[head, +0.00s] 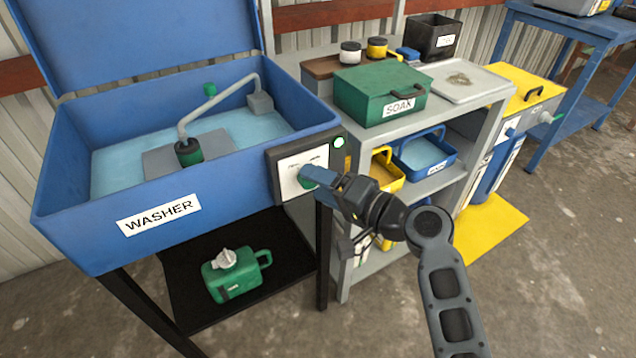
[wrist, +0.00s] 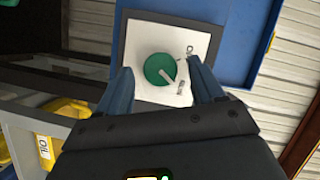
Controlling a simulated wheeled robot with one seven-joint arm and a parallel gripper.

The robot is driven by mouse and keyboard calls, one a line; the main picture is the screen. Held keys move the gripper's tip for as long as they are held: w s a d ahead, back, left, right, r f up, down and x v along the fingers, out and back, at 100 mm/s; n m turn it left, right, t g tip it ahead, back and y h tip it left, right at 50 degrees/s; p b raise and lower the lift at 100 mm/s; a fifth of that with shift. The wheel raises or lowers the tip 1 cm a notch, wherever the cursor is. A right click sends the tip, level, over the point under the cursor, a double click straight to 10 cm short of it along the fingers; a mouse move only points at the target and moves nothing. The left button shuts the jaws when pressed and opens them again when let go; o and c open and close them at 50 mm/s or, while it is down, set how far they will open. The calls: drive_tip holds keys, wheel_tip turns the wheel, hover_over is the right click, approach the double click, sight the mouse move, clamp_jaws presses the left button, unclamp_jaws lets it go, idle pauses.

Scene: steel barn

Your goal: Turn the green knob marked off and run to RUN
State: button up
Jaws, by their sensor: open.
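The green knob (wrist: 158,66) sits on a white plate (wrist: 150,40) with small marks that I cannot read clearly. Its pale pointer slants to the lower right in the wrist view, toward the lower mark. In the head view the knob (head: 305,182) is partly hidden behind my gripper (head: 312,176). The plate is on a grey box (head: 277,180) at the right end of the blue washer (head: 90,235). My gripper (wrist: 160,75) is open, with one finger to each side of the knob. I cannot tell whether the fingers touch it.
A grey shelf (head: 490,92) stands right of the washer, holding a green SOAK box (head: 365,98) and bins. A green can (head: 225,278) stands on the black shelf (head: 190,315) below the washer. A pale round light (head: 339,142) is above the plate's right side.

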drive_tip(key=f+v, duration=0.1)
drive_tip(key=v, duration=0.5)
drive_tip(key=shift+s+d+r, duration=0.3)
drive_tip(key=shift+d+r, duration=0.05)
drive_tip(key=shift+r, duration=0.15)
drive_tip(key=s+d+f+m+t+h+p, duration=0.1)
drive_tip(key=s+d+f+m+t+h, duration=0.1)
drive_tip(key=s+d+f+h, duration=0.6)
drive_tip(key=s+d+f+t+h, duration=0.1)
drive_tip(key=s+d, duration=0.2)
drive_tip(key=s, duration=0.4)
drive_tip(key=s+d+f+h, duration=0.1)
drive_tip(key=s+d+f, duration=0.15)
drive_tip(key=s, duration=0.45)
drive_tip(key=s+d+r+n+t+h+p, duration=0.1)
drive_tip(key=s+d+r+n, duration=0.1)
drive_tip(key=s+r, duration=0.6)
drive_tip(key=s+d+r+n+t+h+p, duration=0.1)
drive_tip(key=s+d+r+n+h, duration=0.1)
drive_tip(key=s+r, duration=0.7)
drive_tip(key=s+d+n, duration=0.1)
drive_tip(key=s, duration=0.2)
drive_tip(key=shift+p, duration=0.35)
